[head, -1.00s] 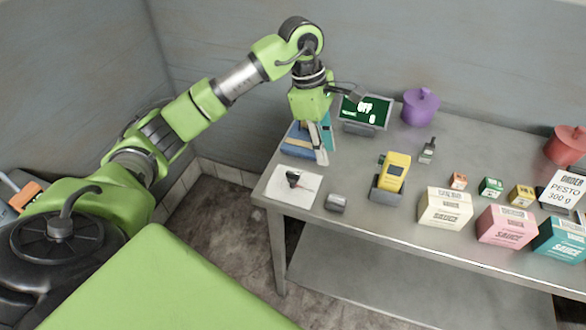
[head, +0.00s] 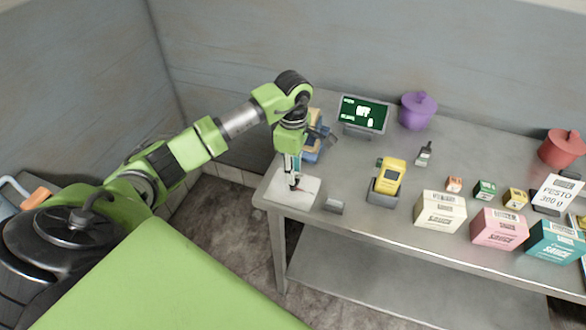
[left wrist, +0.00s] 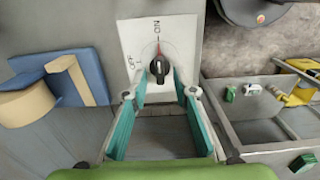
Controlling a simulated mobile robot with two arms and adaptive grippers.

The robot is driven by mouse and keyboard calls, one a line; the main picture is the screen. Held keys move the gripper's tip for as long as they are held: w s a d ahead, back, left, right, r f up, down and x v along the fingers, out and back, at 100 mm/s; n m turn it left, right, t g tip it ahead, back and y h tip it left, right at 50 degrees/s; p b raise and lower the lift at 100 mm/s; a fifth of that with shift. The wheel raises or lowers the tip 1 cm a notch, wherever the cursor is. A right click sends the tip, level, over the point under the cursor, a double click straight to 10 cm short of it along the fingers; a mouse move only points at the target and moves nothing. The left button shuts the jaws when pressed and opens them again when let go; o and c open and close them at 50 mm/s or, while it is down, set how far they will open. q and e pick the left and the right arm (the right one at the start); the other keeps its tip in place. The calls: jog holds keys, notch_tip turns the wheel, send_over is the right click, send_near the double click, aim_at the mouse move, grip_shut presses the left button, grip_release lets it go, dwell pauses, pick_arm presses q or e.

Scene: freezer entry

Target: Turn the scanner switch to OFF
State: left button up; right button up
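The scanner switch is a black knob (left wrist: 159,66) on a white plate (left wrist: 183,35) at the table's front left corner. In the left wrist view the plate reads OFF to the left and ON at the top, and a red mark above the knob points toward ON. The plate also shows in the head view (head: 272,193). My left gripper (head: 294,184) points down over the knob. In the left wrist view its teal fingers (left wrist: 159,76) are open, one on each side of the knob, with small gaps. My right gripper is not in view.
A blue and tan object (left wrist: 85,80) lies close to the gripper. Cartons (head: 440,210) line the front right.

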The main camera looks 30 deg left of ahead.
pick_arm(q)
jog(key=shift+f, duration=0.8)
grip_shut()
